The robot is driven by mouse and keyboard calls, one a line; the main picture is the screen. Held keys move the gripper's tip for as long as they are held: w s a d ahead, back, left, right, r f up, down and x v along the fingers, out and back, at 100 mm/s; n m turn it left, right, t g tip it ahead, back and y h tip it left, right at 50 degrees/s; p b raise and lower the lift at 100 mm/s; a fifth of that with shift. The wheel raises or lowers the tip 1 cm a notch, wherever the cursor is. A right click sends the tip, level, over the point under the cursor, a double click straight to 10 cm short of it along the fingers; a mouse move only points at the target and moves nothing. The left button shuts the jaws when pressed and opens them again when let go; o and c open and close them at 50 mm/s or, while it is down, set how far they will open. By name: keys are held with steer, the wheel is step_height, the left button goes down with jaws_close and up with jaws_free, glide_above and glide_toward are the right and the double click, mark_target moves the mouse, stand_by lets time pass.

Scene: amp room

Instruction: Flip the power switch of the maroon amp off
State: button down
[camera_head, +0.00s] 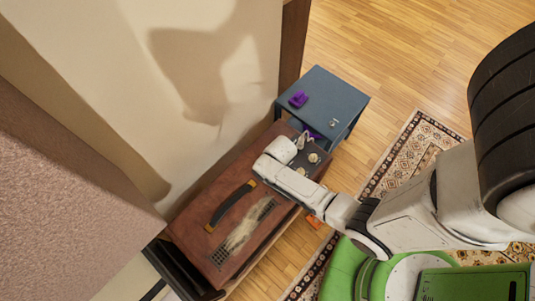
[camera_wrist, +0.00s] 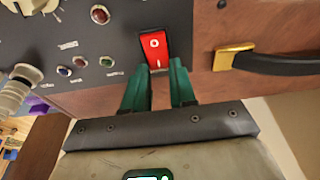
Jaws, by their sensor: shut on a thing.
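The maroon amp (camera_head: 228,190) lies along the wall in the head view, with a black handle and a grille on its top. Its dark control panel (camera_wrist: 90,35) fills the upper left of the wrist view. The red power switch (camera_wrist: 153,45) sits at that panel's right end, marked O above and I below. My gripper (camera_wrist: 160,70) has its two green fingers on either side of the switch's lower end, shut on it. I cannot tell which half of the switch is pressed in. In the head view my arm's end covers the switch.
A blue-grey side table (camera_head: 335,88) with a purple object (camera_head: 298,99) stands beyond the amp. Knobs and small coloured lights lie left of the switch in the wrist view, the black handle (camera_wrist: 285,65) right. Wood floor (camera_head: 400,60) is clear beyond.

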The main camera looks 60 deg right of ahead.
steer(key=shift+s, duration=0.1)
steer(key=c, duration=0.9)
jaws_free()
steer(key=p+v, duration=0.2)
steer(key=v, duration=0.8)
steer(key=shift+s+r, duration=0.25)
steer(key=shift+r, duration=0.05)
